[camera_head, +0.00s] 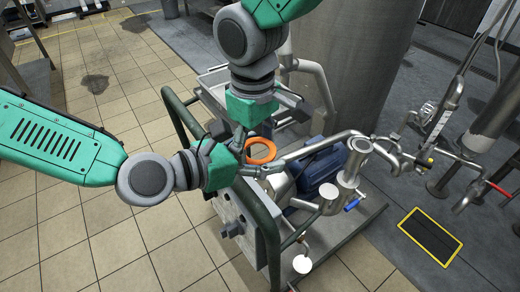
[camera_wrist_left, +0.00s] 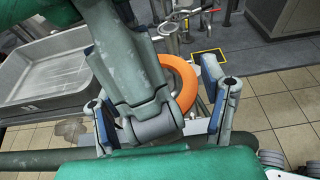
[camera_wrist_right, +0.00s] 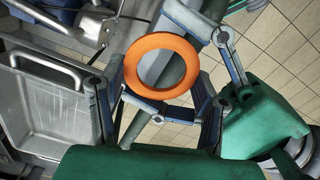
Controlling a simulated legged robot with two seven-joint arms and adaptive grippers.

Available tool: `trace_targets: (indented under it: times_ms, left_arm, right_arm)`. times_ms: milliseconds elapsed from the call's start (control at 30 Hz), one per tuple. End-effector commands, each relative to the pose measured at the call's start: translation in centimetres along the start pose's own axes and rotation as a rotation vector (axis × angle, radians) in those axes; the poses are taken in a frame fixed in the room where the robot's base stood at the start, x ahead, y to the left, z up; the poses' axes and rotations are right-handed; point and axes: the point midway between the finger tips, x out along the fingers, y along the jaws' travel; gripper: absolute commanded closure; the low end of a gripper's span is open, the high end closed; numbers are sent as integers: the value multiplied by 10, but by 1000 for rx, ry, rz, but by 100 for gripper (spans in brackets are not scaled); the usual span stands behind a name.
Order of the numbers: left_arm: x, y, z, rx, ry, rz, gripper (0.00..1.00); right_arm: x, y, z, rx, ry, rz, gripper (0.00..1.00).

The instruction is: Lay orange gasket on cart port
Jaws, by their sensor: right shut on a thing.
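The orange gasket (camera_head: 260,151), a flat ring, is held above the cart's left part in the head view. It also shows in the right wrist view (camera_wrist_right: 162,66) and, partly hidden, in the left wrist view (camera_wrist_left: 181,82). My right gripper (camera_head: 252,140) is shut on it, though the contact is not clear. My left gripper (camera_head: 262,165) has its fingers spread, close beside the gasket and the right gripper. The cart (camera_head: 268,235) has an upright pipe with a round top (camera_head: 361,145), which may be the port, right of the gasket and apart from it.
A large steel tank (camera_head: 350,60) stands behind the cart. Pipes and valves (camera_head: 440,125) stand at the right. A metal tray (camera_wrist_right: 45,105) is near the grippers. Tiled floor is clear at front left.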

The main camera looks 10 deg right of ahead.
Motion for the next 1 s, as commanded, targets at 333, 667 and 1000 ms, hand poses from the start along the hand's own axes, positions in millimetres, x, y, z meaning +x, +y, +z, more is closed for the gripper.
trace_targets:
  times_ms: [333,667,1000]
  left_arm:
    - [0,-1,0,0,0,-2,69]
    - [0,0,-1,-1,1,1,69]
    - [0,0,-2,-2,3,-1,69]
  right_arm:
    - [0,0,-1,0,2,0,19]
    - [-5,-1,-1,-1,3,-2,19]
    - [-69,-1,-3,0,10,0,19]
